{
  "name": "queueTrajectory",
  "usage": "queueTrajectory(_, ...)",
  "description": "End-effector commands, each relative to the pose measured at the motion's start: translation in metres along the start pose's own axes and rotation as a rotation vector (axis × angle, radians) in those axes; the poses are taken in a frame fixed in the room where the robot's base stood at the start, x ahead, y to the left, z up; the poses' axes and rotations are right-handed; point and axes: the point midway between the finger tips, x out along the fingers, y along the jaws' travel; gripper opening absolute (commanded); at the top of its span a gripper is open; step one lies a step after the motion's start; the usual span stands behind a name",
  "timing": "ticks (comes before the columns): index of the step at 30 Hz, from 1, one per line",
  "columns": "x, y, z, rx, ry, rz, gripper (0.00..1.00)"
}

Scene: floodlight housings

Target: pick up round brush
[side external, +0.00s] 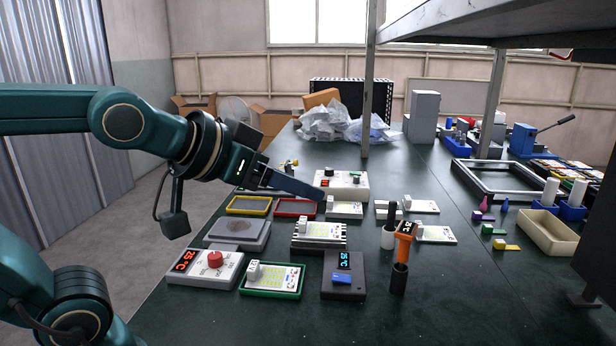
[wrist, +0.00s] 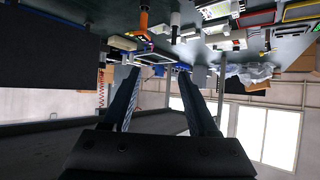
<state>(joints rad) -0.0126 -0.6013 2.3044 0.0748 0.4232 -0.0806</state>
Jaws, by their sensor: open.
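A dark, slim upright item (side external: 391,212), which looks like the round brush, stands in a white cup (side external: 388,238) on the green bench, right of centre in the side view. Its lower part is hidden in the cup. My gripper (side external: 318,194) is to the left of it and higher, apart from it, above the row of boards and trays. In the side view the fingers overlap edge-on. In the wrist view my gripper (wrist: 163,75) shows two fingers spread wide with nothing between them. The brush is not clear in the wrist view.
An orange handheld device (side external: 404,240) stands in a black holder (side external: 399,279) close to the white cup. A white control box (side external: 342,185), a finned housing (side external: 319,236) and several boards crowd the bench to the left. A shelf post (side external: 371,80) rises behind.

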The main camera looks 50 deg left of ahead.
Motion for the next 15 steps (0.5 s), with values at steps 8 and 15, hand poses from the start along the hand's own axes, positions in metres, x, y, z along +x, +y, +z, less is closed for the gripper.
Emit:
queueTrajectory(8, 0.055, -0.007, -0.120, 0.006, 0.349, -0.010, 0.59)
queueTrajectory(15, 0.114, -0.014, -0.175, 0.025, 0.565, 0.013, 0.59)
